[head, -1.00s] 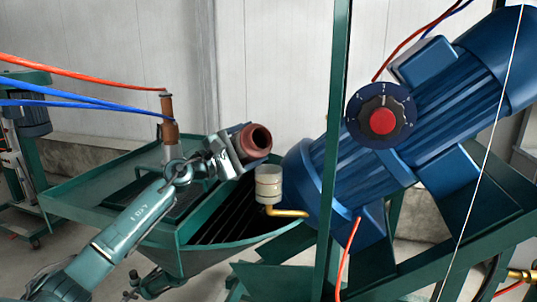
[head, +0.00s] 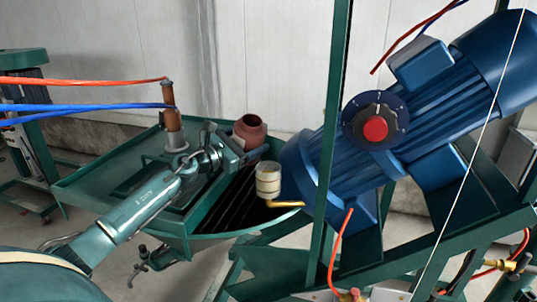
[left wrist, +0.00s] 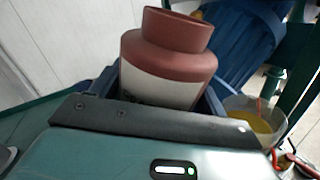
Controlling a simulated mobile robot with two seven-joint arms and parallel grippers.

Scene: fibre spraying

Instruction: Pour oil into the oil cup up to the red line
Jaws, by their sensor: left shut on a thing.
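My left gripper (head: 232,156) is shut on a reddish-brown oil bottle (head: 251,129) with an open mouth and a pale label. The bottle is close to upright, its mouth up, and also shows in the left wrist view (left wrist: 178,58). The oil cup (head: 268,182) is a small pale cup on a brass elbow pipe (head: 288,203), just right of and below the bottle, apart from it. In the left wrist view the cup (left wrist: 240,103) shows yellow oil inside. The red line cannot be made out clearly. My right gripper is not in view.
A blue motor (head: 430,105) with a dial and red knob (head: 375,129) stands right of the cup. A green post (head: 335,110) rises beside it. A green hopper (head: 90,190) lies under my left arm, with a brown pipe (head: 171,122) and hoses behind.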

